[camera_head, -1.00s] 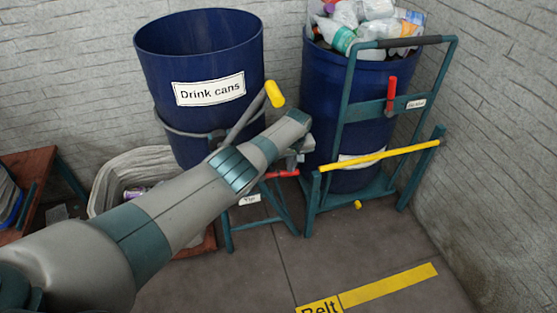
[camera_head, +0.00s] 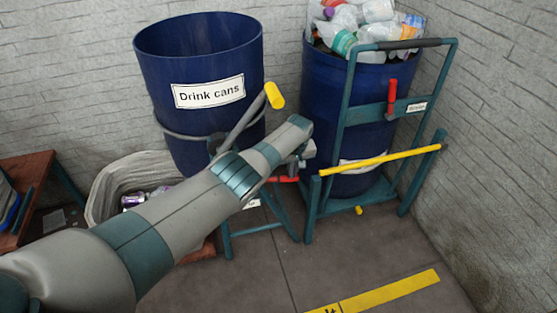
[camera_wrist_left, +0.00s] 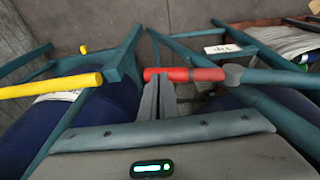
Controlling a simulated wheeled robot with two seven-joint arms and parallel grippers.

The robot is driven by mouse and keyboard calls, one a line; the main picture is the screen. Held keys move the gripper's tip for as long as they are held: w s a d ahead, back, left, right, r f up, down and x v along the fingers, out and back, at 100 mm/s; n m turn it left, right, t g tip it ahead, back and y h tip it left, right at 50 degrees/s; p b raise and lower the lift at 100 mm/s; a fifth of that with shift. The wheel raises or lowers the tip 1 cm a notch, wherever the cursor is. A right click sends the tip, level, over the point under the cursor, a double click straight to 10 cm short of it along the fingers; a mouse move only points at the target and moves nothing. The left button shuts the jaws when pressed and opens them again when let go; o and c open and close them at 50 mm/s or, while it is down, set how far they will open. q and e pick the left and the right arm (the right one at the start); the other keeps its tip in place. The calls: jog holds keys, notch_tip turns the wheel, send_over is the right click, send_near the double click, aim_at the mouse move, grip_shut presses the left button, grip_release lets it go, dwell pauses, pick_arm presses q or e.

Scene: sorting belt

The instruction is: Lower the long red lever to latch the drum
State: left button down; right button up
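The long red lever (camera_head: 285,179) lies roughly level on the teal stand of the dark blue "Drink cans" drum (camera_head: 205,125). Much of it is hidden behind my arm. In the left wrist view the red lever (camera_wrist_left: 185,75) runs crosswise at the fingertips. My left gripper (camera_head: 301,160) is beside the lever's end. Its fingers (camera_wrist_left: 159,98) are close together with no object between them, and the tips appear at or against the lever; contact is unclear. My right gripper is not in view.
A second blue drum (camera_head: 330,100) full of bottles stands at the right in a teal frame with a short red handle (camera_head: 391,98) and a yellow bar (camera_head: 380,160). A yellow-ended handle (camera_head: 274,95) rises near my arm. A lined bin (camera_head: 112,190) stands left. The front floor is clear.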

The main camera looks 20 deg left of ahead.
pick_arm(q)
jog(key=shift+s+f, duration=0.15)
jog(key=shift+s, duration=0.05)
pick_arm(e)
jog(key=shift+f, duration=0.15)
pick_arm(q)
jog(key=shift+w+r+p, duration=0.2)
jog(key=shift+r+p, duration=0.55)
jog(key=shift+r, duration=0.2)
jog(key=s+d+r+p, duration=0.1)
jog(key=s+d+r, duration=0.2)
jog(key=d+r, duration=0.6)
jog(key=shift+s+d+r+p, duration=0.2)
jog(key=shift+s+d+p, duration=0.1)
jog(key=shift+d, duration=0.8)
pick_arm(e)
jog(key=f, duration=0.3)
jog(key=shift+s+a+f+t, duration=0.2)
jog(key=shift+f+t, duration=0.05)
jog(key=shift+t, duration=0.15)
pick_arm(q)
jog(key=shift+f, duration=0.1)
